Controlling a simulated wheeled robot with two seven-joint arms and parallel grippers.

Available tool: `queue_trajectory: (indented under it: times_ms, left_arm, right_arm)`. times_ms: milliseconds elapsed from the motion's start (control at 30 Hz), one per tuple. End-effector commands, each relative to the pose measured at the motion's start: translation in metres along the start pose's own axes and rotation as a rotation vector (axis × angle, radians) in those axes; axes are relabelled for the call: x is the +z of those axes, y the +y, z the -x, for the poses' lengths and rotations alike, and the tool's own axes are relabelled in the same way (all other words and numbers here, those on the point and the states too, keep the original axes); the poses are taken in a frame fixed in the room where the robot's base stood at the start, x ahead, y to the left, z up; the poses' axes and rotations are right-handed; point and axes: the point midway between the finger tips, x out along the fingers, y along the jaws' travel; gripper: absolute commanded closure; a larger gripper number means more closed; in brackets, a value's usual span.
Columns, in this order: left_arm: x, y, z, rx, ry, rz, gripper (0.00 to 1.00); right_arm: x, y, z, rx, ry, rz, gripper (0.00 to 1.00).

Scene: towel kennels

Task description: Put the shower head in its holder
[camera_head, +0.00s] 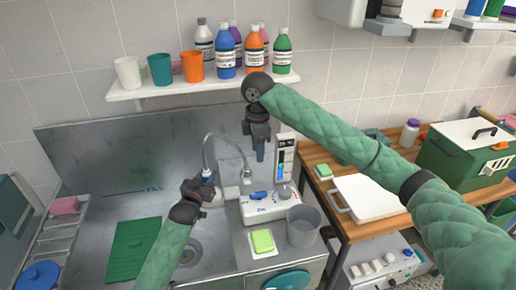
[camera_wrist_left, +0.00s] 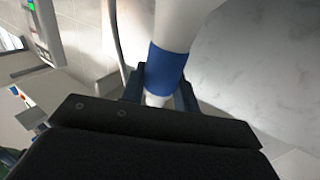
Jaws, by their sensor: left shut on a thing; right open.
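My left gripper (camera_head: 206,183) is shut on the shower head, above the steel sink. In the left wrist view, the shower head's white handle (camera_wrist_left: 176,22) with a blue band (camera_wrist_left: 167,65) stands between the fingers. In the head view the gripper mostly hides it. A thin grey hose or spout (camera_head: 226,138) arches up beside this gripper and comes down to its right. My right gripper (camera_head: 260,153) is open and points down, left of a wall panel with a display (camera_head: 284,158). I cannot clearly make out the holder.
A shelf (camera_head: 130,93) with cups and bottles hangs above. A white unit with dials (camera_head: 258,208), a grey bucket (camera_head: 303,226) and a green sponge (camera_head: 263,241) are right of the sink. A green mat (camera_head: 132,250) lies in the sink. A wooden table (camera_head: 345,221) stands at right.

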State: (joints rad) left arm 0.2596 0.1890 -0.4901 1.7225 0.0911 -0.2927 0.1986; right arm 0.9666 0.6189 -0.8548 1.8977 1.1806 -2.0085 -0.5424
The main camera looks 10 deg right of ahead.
Motion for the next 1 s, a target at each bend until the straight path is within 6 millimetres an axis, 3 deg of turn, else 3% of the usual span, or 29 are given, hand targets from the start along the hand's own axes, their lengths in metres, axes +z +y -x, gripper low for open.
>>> queue_trajectory:
  times_ms: [33,67,200,567,1000]
  left_arm:
    - [-0.001,0.000,0.000,0.000,0.001,0.000,1.00]
    - [-0.001,0.000,0.000,0.000,0.001,0.000,0.68]
    - [-0.001,0.000,0.000,0.000,0.001,0.000,0.44]
    - [0.003,0.000,0.005,0.000,-0.001,0.000,0.44]
    - [0.003,0.000,0.066,0.000,0.000,0.000,0.44]
  right_arm:
    - [0.000,0.000,0.000,0.000,0.000,0.000,0.58]
    - [0.000,0.000,0.000,0.000,0.000,0.000,0.58]
    - [0.000,0.000,0.000,0.000,0.000,0.000,0.58]
    - [0.000,0.000,-0.004,0.000,0.000,0.000,0.58]
    - [0.000,0.000,-0.031,0.000,0.000,0.000,0.58]
